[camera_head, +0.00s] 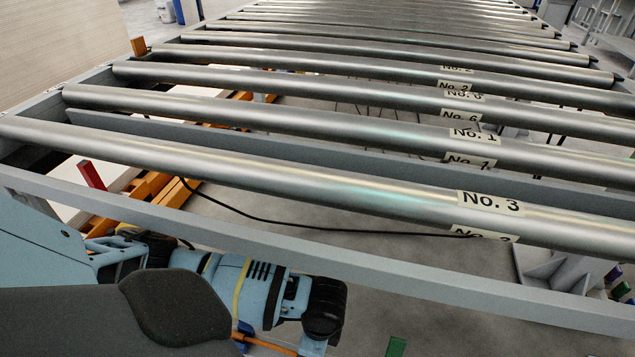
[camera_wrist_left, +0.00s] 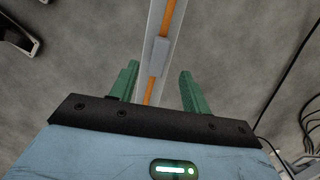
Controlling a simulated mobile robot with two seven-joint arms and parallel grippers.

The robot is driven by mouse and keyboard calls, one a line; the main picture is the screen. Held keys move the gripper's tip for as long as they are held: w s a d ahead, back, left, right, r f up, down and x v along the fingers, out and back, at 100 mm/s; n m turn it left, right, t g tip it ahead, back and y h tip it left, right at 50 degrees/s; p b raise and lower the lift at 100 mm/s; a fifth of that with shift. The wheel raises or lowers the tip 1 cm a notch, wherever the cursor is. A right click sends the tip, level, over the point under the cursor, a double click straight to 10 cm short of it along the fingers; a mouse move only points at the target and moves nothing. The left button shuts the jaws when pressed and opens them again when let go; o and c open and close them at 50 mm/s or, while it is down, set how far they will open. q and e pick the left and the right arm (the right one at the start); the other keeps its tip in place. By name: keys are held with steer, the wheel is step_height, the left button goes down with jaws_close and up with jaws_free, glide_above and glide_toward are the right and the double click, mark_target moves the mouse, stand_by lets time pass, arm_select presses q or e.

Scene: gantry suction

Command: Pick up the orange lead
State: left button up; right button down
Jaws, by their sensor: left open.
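In the left wrist view, the orange lead (camera_wrist_left: 168,28) shows as a thin orange strip running lengthwise along a pale grey rail (camera_wrist_left: 154,50). A small grey block (camera_wrist_left: 157,57) covers part of it. My left gripper (camera_wrist_left: 158,78) has its two green fingers spread wide, one on each side of the rail, with nothing visibly clamped between them. Its distance above or below the rail is hard to tell. In the head view, my blue left arm reaches in below the roller conveyor. A thin orange strip (camera_head: 268,345) shows beneath it, possibly the same lead. My right gripper is not in view.
A conveyor of steel rollers (camera_head: 300,186) with numbered labels and a grey side rail (camera_head: 400,267) spans the head view above my arm. A black cable (camera_head: 300,228) hangs beneath the rollers. Dark cables (camera_wrist_left: 285,85) run along the wrist view's right side. Grey floor lies below.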

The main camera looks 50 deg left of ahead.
arm_select(q)
steer(key=shift+s+f, duration=0.1)
steer(key=shift+f, duration=0.35)
steer(key=shift+a+f+b, duration=0.15)
steer(key=shift+f+b, duration=0.5)
steer(key=shift+f, duration=0.25)
step_height(320, 180, down, 4)
steer(key=b, duration=0.3)
steer(key=shift+s+f, duration=0.1)
steer(key=shift+f, duration=0.5)
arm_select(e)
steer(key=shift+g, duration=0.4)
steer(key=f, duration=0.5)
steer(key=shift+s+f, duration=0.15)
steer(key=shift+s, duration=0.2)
arm_select(q)
steer(key=shift+r, duration=0.1)
jaws_close()
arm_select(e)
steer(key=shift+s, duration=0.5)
